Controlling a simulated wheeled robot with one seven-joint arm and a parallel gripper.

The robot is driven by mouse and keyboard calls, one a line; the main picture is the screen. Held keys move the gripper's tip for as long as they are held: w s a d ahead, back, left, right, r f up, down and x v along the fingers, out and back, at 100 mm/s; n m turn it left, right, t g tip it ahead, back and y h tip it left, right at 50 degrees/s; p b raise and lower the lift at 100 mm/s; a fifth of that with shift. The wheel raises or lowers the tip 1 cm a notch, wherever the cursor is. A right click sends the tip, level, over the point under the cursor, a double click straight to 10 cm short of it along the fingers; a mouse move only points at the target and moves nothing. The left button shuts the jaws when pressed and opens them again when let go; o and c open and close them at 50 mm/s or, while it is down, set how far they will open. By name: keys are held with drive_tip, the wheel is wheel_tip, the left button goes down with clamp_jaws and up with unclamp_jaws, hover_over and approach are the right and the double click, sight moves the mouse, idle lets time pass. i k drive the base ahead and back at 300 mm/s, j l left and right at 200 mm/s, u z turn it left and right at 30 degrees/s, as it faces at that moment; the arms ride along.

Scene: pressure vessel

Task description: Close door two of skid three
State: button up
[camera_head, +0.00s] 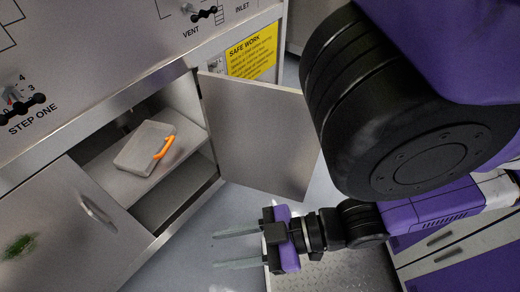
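A metal cabinet door (262,140) stands swung open, hinged at the right side of an open compartment. I cannot read a door or skid number on it. My gripper (217,248) is below the open door in the picture, apart from it. Its two fingers point left, spread apart with nothing between them. Inside the compartment, a grey case (142,150) with an orange handle sits on a shelf (118,185). A shut door (60,225) with a bar handle (98,213) is to the left of the opening.
Other drawers (445,245) stand at the lower right. Grey floor (190,262) in front of the opening is clear.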

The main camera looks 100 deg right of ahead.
sight(264, 138)
drive_tip(key=k+l+u, duration=0.25)
drive_tip(key=k+l, duration=0.3)
drive_tip(key=l, duration=0.3)
drive_tip(key=k+l+u, duration=0.25)
drive_tip(key=k+l, duration=1.7)
drive_tip(key=l, duration=0.15)
drive_tip(key=l+z, duration=0.1)
drive_tip(key=l, duration=0.35)
drive_tip(key=i, duration=0.1)
